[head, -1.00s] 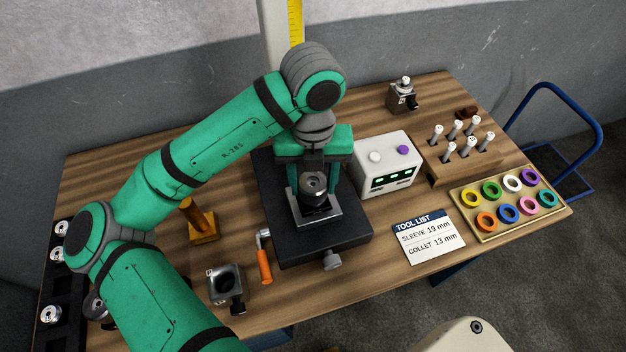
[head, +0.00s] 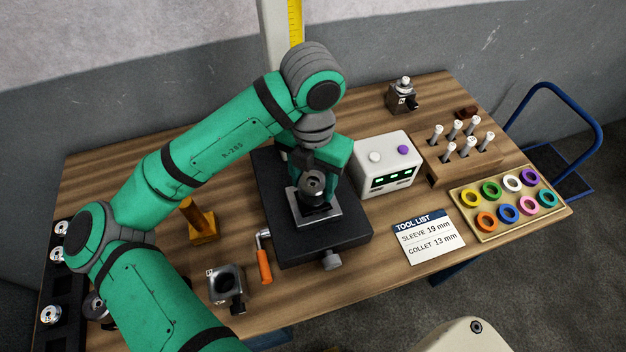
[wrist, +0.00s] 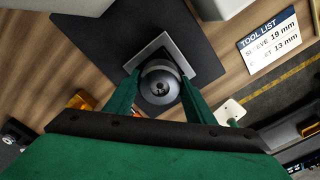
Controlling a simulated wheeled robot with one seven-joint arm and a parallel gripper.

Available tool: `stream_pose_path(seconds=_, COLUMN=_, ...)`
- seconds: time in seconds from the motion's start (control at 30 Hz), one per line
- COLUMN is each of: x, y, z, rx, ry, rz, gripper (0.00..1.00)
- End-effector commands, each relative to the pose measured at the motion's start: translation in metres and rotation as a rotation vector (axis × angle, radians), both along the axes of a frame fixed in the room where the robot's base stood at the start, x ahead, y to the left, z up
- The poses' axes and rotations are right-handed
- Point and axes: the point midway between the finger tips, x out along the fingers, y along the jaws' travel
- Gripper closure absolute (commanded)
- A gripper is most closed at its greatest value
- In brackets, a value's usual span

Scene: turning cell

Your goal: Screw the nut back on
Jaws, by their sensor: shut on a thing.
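The nut (head: 312,183) is a dark grey round piece with a hole in its top. It sits over the square metal holder (head: 318,217) on the black fixture base (head: 280,238). My gripper (head: 315,186) is shut on the nut, with a green finger on each side of it. In the wrist view the nut (wrist: 160,84) lies between the two fingertips (wrist: 160,92), above the metal plate. The threads and the underside of the nut are hidden, so I cannot tell how far it is engaged.
A white control box (head: 384,165) stands close to the right of the fixture. An orange-handled wrench (head: 264,265), a small metal block (head: 226,286) and a brass post (head: 199,222) are at its left. A tool list card (head: 428,237) and a ring tray (head: 507,207) lie right.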

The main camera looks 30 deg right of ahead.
Motion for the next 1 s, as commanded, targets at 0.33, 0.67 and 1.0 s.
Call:
stream_pose_path(seconds=0.33, x=0.0016, y=0.0003, z=0.0025, rx=-0.002, ry=-0.006, rz=-0.026, gripper=0.77)
stream_pose_path(seconds=0.67, x=0.0018, y=0.0003, z=0.0025, rx=-0.003, ry=-0.006, rz=-0.208, gripper=0.77)
stream_pose_path(seconds=1.0, x=0.0012, y=0.0002, z=0.0016, rx=-0.001, ry=-0.004, rz=-0.206, gripper=0.29)
